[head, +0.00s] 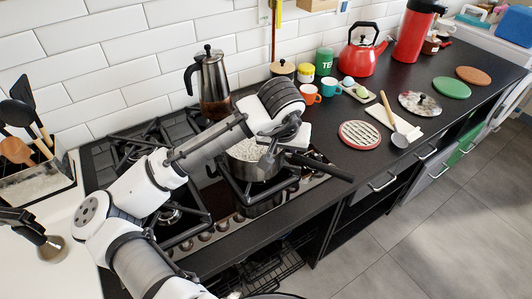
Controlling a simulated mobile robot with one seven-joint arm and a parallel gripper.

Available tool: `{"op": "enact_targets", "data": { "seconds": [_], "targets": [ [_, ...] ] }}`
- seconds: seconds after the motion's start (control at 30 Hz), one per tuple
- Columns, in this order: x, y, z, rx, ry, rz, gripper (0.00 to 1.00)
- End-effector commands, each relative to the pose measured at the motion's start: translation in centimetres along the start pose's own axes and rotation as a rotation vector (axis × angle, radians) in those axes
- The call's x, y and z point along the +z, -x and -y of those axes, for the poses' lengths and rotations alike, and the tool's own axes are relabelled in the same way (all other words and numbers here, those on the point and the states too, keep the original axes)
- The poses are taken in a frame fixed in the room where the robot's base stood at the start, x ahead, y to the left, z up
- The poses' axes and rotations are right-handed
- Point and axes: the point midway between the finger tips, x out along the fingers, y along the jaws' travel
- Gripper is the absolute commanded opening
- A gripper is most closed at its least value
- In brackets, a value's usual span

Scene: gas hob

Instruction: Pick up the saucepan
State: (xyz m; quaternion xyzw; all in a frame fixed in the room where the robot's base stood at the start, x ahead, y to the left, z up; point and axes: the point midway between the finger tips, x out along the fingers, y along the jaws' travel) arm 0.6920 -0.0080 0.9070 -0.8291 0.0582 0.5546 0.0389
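The saucepan (247,169) is a metal pan with a long dark handle (325,170) pointing right, past the front edge of the hob. It stands upright on a front burner grate and seems to hold pale contents. My gripper (267,161) is over the right part of the pan, close to its rim near the handle's root. My arm comes from the lower left and hides part of the pan's far side. I cannot tell whether the fingers touch the pan or how far apart they are.
A moka pot (211,84) stands on the hob behind my arm. Orange (310,95) and teal (331,87) mugs, a red kettle (361,52), a striped red-rimmed trivet (360,134) and a spoon (395,127) lie to the right. A utensil holder (35,178) is at left.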

Motion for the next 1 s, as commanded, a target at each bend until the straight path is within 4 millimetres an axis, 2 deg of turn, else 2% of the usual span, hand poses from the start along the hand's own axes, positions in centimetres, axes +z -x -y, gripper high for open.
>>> {"op": "enact_targets", "data": {
  "seconds": [0.27,0.5,1.0],
  "targets": [
    [0.00,-0.34,0.01,0.000,0.000,-0.001,0.29],
    [0.00,-0.31,0.01,0.000,0.000,-0.001,0.00],
    [0.02,-0.32,-0.02,0.002,0.002,0.000,0.00]
  ]
}}
